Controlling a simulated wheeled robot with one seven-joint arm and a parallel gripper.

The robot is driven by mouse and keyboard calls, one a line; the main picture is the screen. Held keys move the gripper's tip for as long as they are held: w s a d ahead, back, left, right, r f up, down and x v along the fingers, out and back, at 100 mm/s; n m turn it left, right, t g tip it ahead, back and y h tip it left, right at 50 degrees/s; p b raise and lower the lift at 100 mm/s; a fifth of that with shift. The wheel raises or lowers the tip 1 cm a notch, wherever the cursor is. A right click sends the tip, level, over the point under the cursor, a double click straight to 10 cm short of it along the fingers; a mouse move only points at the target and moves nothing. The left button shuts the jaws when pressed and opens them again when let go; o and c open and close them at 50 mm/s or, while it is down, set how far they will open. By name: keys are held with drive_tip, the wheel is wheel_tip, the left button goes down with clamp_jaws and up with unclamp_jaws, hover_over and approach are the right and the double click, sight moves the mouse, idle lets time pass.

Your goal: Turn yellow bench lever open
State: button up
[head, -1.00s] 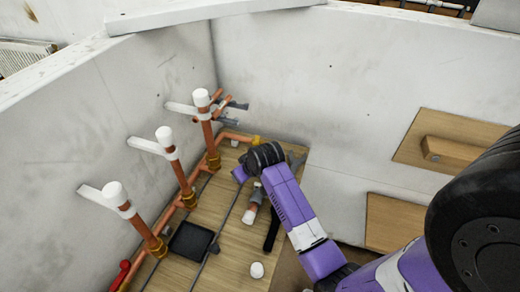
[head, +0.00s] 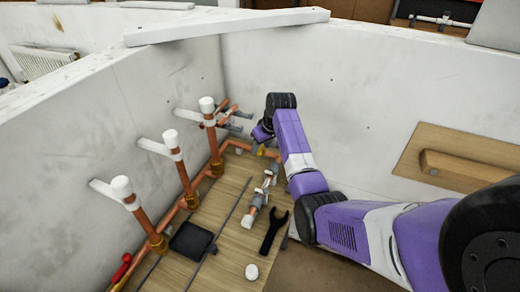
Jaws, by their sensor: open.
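The yellow lever (head: 262,151) shows as a small yellow patch on the copper pipe at the far end of the wooden bench, near the wall corner. My gripper (head: 259,138) is just above and beside it. It is open and seen from behind, and the wrist hides most of its fingers. I cannot tell whether the fingers are around the lever or touching it. The lever's exact angle is too small to read.
The bench (head: 222,235) carries copper risers with white caps (head: 207,104) along the left wall. A red lever (head: 122,270), a black tray (head: 191,240), a loose pipe fitting (head: 257,202), a black wrench (head: 274,231) and a white cap (head: 252,271) are nearer.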

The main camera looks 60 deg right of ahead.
sight(259, 151)
drive_tip(key=shift+x, duration=1.55)
clamp_jaws()
